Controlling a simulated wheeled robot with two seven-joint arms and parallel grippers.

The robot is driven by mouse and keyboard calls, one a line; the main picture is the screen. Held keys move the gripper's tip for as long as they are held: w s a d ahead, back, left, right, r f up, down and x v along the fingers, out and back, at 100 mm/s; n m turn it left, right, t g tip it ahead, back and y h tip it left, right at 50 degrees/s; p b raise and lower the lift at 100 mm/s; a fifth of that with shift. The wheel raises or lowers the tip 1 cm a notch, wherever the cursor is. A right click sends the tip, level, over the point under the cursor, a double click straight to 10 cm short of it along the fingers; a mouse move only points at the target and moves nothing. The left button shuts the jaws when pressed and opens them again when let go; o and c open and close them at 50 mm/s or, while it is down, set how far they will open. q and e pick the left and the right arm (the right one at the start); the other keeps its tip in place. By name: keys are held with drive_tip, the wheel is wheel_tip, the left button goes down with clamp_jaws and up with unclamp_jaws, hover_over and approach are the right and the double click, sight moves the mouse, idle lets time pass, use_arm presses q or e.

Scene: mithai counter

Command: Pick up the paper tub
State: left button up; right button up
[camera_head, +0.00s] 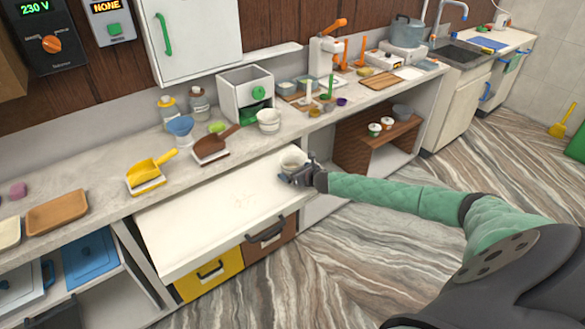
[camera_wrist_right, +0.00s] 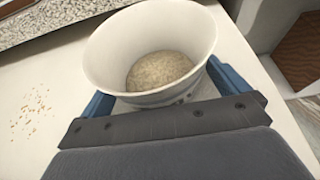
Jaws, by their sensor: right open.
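A white paper tub (camera_head: 293,160) stands upright on the pulled-out white board at its right end. In the right wrist view the tub (camera_wrist_right: 150,45) is wide-mouthed, with beige grainy stuff at its bottom. My right gripper (camera_head: 297,174) is low at the tub's near side. In the right wrist view its blue fingers (camera_wrist_right: 166,92) lie on either side of the tub's lower part, open around it. Whether they touch its wall is hidden by the rim. My left gripper is not in view.
Crumbs lie on the pulled-out board (camera_head: 190,225), which is otherwise clear. On the counter behind stand another white tub (camera_head: 268,121), a white box with a green knob (camera_head: 246,98), a brown scoop (camera_head: 212,148) and a yellow scoop (camera_head: 146,174). A wooden shelf (camera_head: 375,150) stands right.

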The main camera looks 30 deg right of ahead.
drive_tip(key=shift+c, duration=0.4)
drive_tip(key=c, duration=0.8)
drive_tip(key=shift+r, duration=0.1)
